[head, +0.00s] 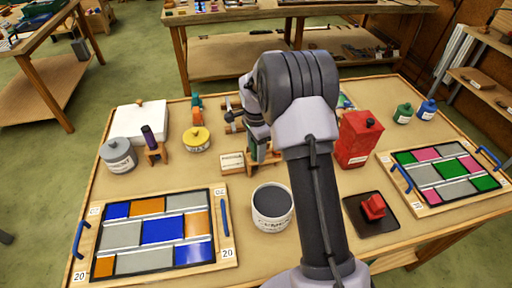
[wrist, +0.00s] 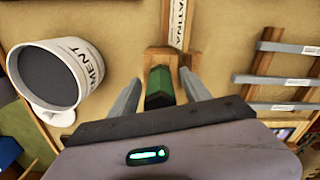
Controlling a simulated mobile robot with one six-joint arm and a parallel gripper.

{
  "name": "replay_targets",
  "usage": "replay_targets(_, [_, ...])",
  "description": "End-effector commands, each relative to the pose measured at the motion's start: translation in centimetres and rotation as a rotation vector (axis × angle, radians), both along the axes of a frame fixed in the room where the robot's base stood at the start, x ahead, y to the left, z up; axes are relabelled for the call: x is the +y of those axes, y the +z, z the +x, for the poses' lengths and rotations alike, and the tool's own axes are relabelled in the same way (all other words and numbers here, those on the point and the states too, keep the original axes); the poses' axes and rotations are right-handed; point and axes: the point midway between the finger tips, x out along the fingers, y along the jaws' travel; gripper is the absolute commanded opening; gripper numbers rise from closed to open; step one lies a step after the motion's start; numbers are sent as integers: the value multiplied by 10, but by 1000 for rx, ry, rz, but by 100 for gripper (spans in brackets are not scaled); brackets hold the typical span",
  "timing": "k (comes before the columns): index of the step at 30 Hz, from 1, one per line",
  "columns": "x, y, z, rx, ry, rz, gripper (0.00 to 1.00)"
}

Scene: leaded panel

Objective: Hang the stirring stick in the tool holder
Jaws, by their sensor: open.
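My gripper (wrist: 160,88) is open, with one finger on each side of a dark green upright piece (wrist: 159,86). In the wrist view this piece stands in or against a small wooden holder (wrist: 153,57); I cannot tell whether the fingers touch it. I cannot tell for sure whether the green piece is the stirring stick or whether this holder is the tool holder. In the head view my arm hides most of this spot, and the green piece (head: 262,151) shows just under my gripper. No other stick can be made out.
A white cement tub (head: 272,207) stands just in front. A labelled block (head: 232,162) lies to the left, a red can (head: 358,138) stands to the right. A wooden rack with grey strips (wrist: 279,77) is close by. Glass panels lie at both sides of the table (head: 180,178).

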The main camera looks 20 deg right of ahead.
Motion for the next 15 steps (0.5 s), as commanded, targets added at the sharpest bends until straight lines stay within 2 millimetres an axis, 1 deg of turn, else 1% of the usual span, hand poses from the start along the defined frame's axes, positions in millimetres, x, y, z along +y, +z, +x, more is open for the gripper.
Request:
replay_targets(2, [0,6,0,-1,0,0,56])
replay_targets(5, [0,28,1,-3,-1,-1,56])
replay_targets(12, [0,111,1,-4,0,-1,56])
replay_targets(15, [0,140,1,-3,0,0,56])
